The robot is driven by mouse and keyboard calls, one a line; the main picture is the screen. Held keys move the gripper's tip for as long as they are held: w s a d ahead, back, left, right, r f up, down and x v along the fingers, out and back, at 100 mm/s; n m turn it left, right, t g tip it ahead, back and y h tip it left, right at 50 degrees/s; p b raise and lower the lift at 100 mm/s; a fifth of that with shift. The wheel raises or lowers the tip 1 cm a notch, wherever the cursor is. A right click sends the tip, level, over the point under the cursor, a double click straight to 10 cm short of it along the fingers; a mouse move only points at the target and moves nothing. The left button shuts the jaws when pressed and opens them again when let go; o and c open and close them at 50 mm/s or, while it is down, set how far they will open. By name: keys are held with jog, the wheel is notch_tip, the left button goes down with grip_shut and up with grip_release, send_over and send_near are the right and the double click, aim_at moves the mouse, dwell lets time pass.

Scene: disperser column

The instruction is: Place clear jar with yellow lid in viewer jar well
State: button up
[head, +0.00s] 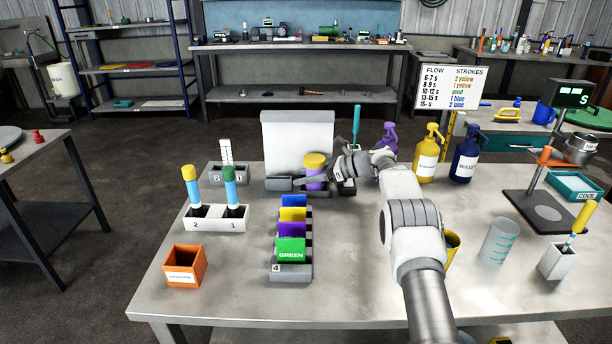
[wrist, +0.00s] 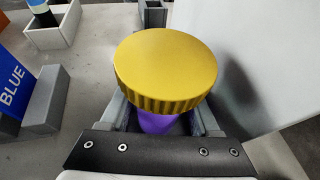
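The jar with the yellow lid (head: 315,161) has purple contents and stands upright at the front of the white viewer panel (head: 297,140), between the dark grey parts of its base (head: 278,184). Whether its bottom is seated in the well is hidden. My gripper (head: 318,181) reaches it from the right. In the wrist view the yellow lid (wrist: 167,68) fills the middle and the purple jar body (wrist: 163,124) is between my two fingers (wrist: 163,118). The lid hides the contact, so I cannot tell whether the fingers press on it.
A stepped rack of coloured cards (head: 291,250) stands in front of the viewer. A white holder with two capped tubes (head: 216,222) and an orange box (head: 184,266) are to the left. Pump bottles (head: 428,155) stand behind my arm.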

jog(key=shift+r, duration=0.15)
jog(key=shift+d+r, duration=0.2)
jog(key=p+v, duration=0.1)
jog(key=v, duration=1)
jog(key=shift+s+d+r+p, duration=0.15)
jog(key=shift+d+p, duration=0.1)
jog(key=shift+p, duration=0.1)
jog(key=s+a+r+n+h, duration=0.1)
jog(key=s+r+n+h, duration=0.75)
jog(key=s+r, duration=0.95)
jog(key=s+d+f+n+t+h, duration=0.15)
jog(key=s+n, duration=0.25)
jog(key=s, duration=0.6)
jog(key=s+d+f+n+h, duration=0.2)
jog(key=s+f+n, duration=0.15)
jog(key=s, duration=0.75)
jog(key=s+d+f+n+t+h, duration=0.15)
jog(key=s+n, duration=0.35)
jog(key=s, duration=0.5)
notch_tip(320, 180, up, 10)
jog(key=p, duration=1)
jog(key=shift+d+r+g+p, duration=0.2)
jog(key=shift+d+g+p, duration=0.15)
jog(key=shift+d+g, duration=0.05)
